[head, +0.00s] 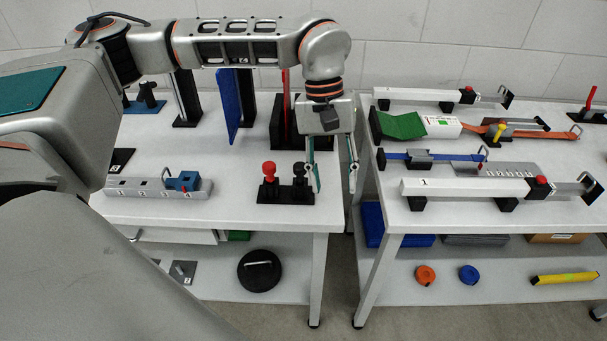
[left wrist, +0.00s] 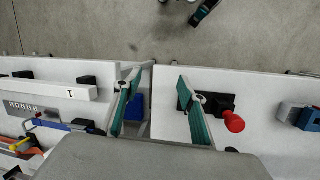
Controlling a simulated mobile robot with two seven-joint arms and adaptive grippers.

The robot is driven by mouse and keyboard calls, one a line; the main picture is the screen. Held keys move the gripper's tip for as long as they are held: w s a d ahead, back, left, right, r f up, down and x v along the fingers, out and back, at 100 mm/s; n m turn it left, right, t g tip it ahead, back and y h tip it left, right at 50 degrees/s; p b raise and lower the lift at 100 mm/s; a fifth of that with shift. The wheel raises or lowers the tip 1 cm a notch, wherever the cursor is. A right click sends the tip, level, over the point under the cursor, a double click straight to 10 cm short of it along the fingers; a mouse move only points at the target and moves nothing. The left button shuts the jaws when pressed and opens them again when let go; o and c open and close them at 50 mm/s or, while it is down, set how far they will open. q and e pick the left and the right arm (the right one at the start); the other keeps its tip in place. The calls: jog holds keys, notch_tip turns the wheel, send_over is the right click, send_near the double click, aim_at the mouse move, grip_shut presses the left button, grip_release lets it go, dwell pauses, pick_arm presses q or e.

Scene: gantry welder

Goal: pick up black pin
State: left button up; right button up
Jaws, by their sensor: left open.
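The black pin (head: 299,171) stands upright in a black base (head: 285,193) near the front right corner of the left table. A red pin (head: 268,170) stands beside it on the left. My left gripper (head: 334,186) points down with its fingers apart, just right of the black pin, with nothing between them. One finger is very close to the pin; I cannot tell if they touch. In the left wrist view, the open gripper (left wrist: 156,82) has its right finger over the black base (left wrist: 222,102), partly hiding it; the red pin (left wrist: 234,122) shows clearly. My right gripper is not seen.
A gap separates the left table (head: 230,208) from the right table (head: 450,216). A grey block with a blue part (head: 183,181) lies left of the pins. A blue panel (head: 228,100) and black stands rise behind. Long white clamps (head: 465,187) lie on the right table.

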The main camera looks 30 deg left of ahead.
aim_at(300, 165)
pick_arm(q)
jog(key=a+r+y, duration=0.1)
jog(key=a, duration=0.2)
jog(key=w+a+r+y, duration=0.1)
jog(key=a, duration=0.2)
jog(key=w+a+r+t, duration=0.1)
jog(key=a+r, duration=0.1)
jog(key=a, duration=0.1)
jog(key=shift+w+a+r+m+y, duration=0.1)
jog(key=shift+w+a+m+y, duration=0.05)
jog(key=shift+w+m+y, duration=0.2)
jog(key=shift+s+a+f, duration=0.1)
jog(key=shift+a+f, duration=0.05)
jog(key=shift+f, duration=0.05)
jog(key=shift+f+b, duration=0.7)
jog(key=shift+f, duration=2.9)
grip_shut()
